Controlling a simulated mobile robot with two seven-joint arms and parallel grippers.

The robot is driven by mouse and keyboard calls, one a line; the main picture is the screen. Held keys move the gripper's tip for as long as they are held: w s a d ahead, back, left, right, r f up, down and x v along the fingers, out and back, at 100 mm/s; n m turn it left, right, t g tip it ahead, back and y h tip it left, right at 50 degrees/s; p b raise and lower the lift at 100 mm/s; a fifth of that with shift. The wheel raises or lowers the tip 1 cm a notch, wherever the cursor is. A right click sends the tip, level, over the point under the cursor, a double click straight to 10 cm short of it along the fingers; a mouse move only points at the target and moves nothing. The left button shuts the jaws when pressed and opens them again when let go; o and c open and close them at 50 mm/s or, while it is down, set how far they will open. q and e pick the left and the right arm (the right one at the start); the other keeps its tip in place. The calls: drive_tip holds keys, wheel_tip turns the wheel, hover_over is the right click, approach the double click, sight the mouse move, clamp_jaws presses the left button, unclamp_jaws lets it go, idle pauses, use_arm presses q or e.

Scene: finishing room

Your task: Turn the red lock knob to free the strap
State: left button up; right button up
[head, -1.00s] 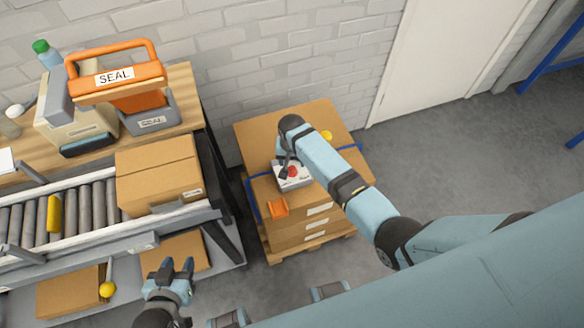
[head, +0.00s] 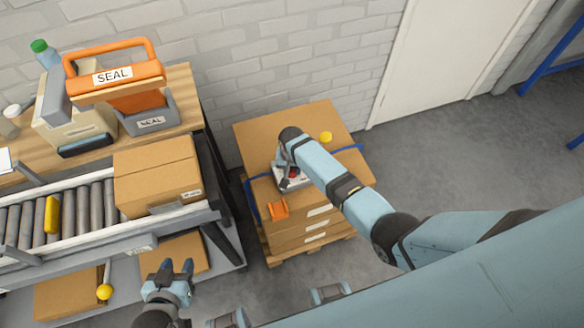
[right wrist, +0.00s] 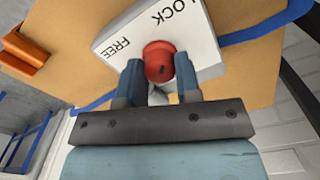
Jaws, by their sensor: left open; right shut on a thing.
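The red lock knob (right wrist: 159,63) sits on a white plate (right wrist: 108,44) marked LOCK and FREE in the right wrist view. My right gripper (right wrist: 159,78) is shut on the knob, one finger on each side. In the head view the plate (head: 300,183) lies on the stacked cartons (head: 262,135), and my right arm hides much of it and of the knob. The blue strap (head: 349,150) runs across the top carton on both sides of the plate. My left gripper (head: 174,272) is open and empty near the lower left.
An orange piece (head: 277,209) and a yellow ball (head: 326,137) are on the top carton. At left are a roller conveyor with a carton (head: 157,175) and a bench with an orange SEAL tool (head: 115,75). Floor (head: 440,150) at right is clear.

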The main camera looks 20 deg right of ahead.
drive_tip(key=shift+r+n, duration=0.1)
drive_tip(key=shift+n, duration=0.2)
drive_tip(key=n+p, duration=0.2)
drive_tip(key=n, duration=0.1)
drive_tip(key=n+p, duration=0.2)
drive_tip(key=n, duration=0.2)
drive_tip(key=shift+n, duration=0.4)
drive_tip(key=n, duration=0.4)
drive_tip(key=shift+n+p, duration=0.3)
drive_tip(key=shift+p, duration=0.05)
drive_tip(key=n, duration=0.4)
drive_tip(key=shift+n, duration=0.4)
drive_tip(key=o, duration=0.9)
